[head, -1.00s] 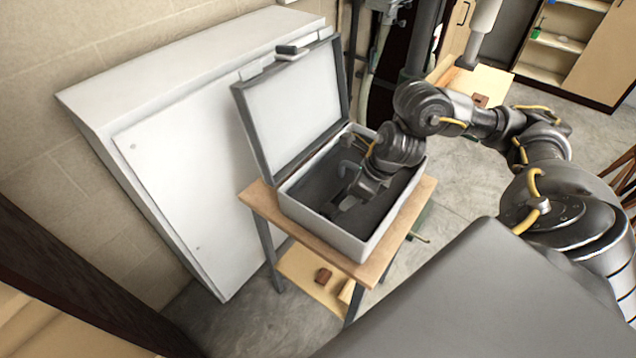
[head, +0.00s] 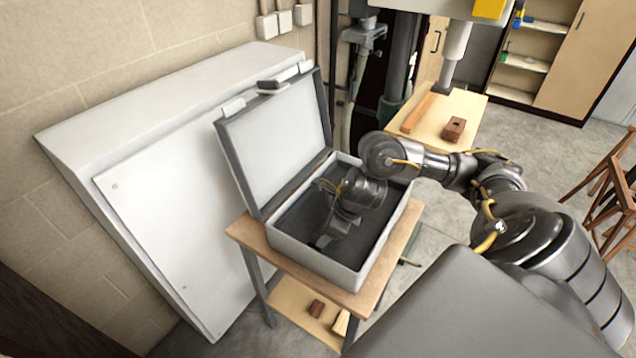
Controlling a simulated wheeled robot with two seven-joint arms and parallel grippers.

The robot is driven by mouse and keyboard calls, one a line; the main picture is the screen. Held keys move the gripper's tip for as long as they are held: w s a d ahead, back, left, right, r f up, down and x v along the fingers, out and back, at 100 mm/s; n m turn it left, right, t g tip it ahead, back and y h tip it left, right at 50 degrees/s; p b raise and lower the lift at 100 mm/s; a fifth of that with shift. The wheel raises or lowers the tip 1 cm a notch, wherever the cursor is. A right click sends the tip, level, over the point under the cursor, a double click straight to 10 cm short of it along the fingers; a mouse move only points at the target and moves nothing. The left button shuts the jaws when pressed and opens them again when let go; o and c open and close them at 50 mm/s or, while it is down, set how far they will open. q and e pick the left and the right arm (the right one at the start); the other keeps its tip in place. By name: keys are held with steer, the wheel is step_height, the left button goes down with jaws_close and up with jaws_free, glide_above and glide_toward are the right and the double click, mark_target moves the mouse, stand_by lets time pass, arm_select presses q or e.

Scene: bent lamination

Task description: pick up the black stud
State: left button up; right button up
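I cannot make out a black stud in the head view. An open case (head: 310,262) with grey-white walls and a dark inside stands on a small wooden table (head: 252,236). My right arm comes in from the right, and my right gripper (head: 322,240) is down inside the case, near its left part. The fingers are dark and small against the dark lining, so I cannot tell whether they hold anything. The case floor is partly hidden by the gripper and the front wall. My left gripper is not in view.
The raised lid (head: 275,140) stands at the case's back left, by a large white cabinet (head: 160,200). A brown block (head: 316,308) lies on the lower shelf. Behind is a bench with a wooden block (head: 453,129) under a drill-like machine (head: 455,50).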

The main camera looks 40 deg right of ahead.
steer(key=x, duration=0.4)
steer(key=shift+w+p, duration=0.1)
steer(key=shift+p, duration=0.25)
steer(key=shift+s+a+f, duration=0.15)
steer(key=shift+s, duration=0.1)
jaws_close()
